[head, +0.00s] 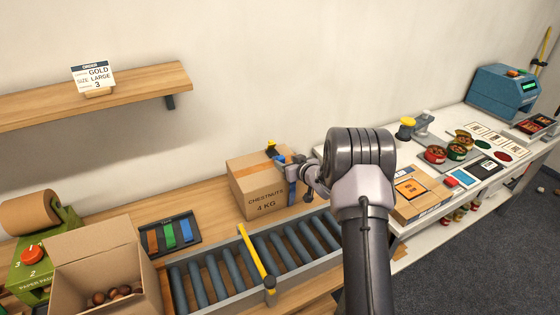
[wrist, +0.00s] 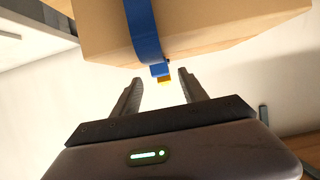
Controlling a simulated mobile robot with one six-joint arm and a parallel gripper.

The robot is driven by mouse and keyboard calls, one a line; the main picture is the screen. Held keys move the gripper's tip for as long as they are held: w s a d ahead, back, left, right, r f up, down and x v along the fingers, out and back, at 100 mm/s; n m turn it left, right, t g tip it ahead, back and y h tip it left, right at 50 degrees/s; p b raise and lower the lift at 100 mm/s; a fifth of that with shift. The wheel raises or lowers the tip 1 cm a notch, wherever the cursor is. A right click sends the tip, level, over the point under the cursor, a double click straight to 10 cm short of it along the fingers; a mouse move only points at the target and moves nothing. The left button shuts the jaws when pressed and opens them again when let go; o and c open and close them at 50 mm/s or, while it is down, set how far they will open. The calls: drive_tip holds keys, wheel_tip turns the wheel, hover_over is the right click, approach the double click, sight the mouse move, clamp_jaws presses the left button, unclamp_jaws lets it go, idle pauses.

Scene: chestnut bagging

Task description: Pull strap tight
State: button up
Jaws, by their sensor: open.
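A cardboard box (head: 255,188) marked CHESTNUTS 4 KG stands closed against the wall, past the roller conveyor. A blue strap (wrist: 141,28) runs over the box in the wrist view, and its end, blue with a yellow tip (wrist: 164,79), hangs just ahead of my fingers. My gripper (wrist: 158,88) is open, with the strap end between and slightly beyond its fingertips, and I cannot tell whether they touch it. In the head view my gripper (head: 288,170) is at the right side of the box, partly hidden by my arm.
A roller conveyor (head: 217,275) with a yellow bar (head: 252,250) runs in front. An open box of chestnuts (head: 100,262) and a strap tray (head: 171,236) stand left. A side table (head: 480,125) with tins and cards is right. A shelf (head: 130,90) hangs above.

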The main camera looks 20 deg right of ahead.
sight(282, 159)
drive_tip(key=x, duration=0.6)
drive_tip(key=shift+b, duration=0.35)
clamp_jaws()
idle(0.9)
